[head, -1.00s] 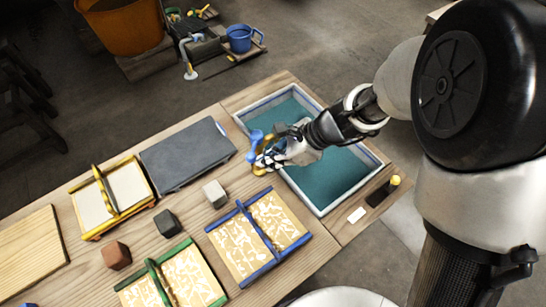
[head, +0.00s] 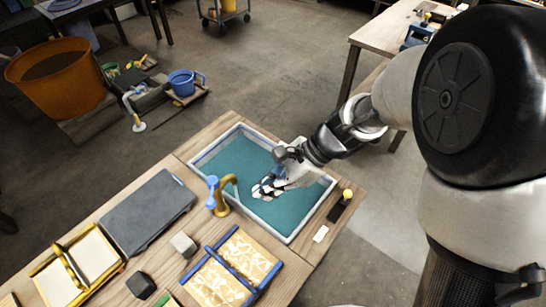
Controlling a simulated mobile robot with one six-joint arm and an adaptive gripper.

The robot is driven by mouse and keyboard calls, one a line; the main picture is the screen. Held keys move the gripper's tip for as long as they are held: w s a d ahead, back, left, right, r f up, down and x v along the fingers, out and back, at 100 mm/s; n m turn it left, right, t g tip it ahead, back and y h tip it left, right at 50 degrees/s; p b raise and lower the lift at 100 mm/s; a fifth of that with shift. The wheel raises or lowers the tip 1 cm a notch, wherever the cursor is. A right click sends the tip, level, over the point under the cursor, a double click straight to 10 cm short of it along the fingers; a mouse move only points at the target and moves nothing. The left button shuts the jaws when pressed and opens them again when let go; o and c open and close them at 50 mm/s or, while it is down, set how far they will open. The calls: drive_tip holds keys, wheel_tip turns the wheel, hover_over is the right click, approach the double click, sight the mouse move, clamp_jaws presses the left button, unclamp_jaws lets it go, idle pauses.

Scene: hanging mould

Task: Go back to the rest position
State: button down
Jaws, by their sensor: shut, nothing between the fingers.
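My gripper (head: 262,190) is shut and empty. In the head view it hangs over the teal basin (head: 238,160), a tray with a pale rim. A brass tap with blue handles (head: 220,196) stands at the basin's left side, just left of my fingertips. I cannot tell the exact height of the fingers above the basin's teal surface.
On the wooden table are a grey slab (head: 148,212), a grey block (head: 183,245), a dark block (head: 140,285), a blue-edged mould (head: 232,268) and a yellow-edged mould (head: 80,262). An orange tub (head: 58,85) and blue bucket (head: 183,84) stand beyond. Another table (head: 385,32) is at upper right.

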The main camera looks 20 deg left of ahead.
drive_tip(key=s+d+r+n+t+h, duration=0.2)
drive_tip(key=s+d+r+n, duration=0.1)
drive_tip(key=d, duration=0.5)
drive_tip(key=s+d+r+n+t+h, duration=0.2)
drive_tip(key=s+d+r+n+t, duration=0.1)
drive_tip(key=d, duration=0.6)
drive_tip(key=s+d+r+n+t+h, duration=0.2)
drive_tip(key=s+d+r+n+h, duration=0.1)
drive_tip(key=s+d+r+n, duration=0.2)
drive_tip(key=d+r+n, duration=0.2)
drive_tip(key=d+r, duration=0.1)
drive_tip(key=d, duration=0.1)
drive_tip(key=shift+t, duration=0.4)
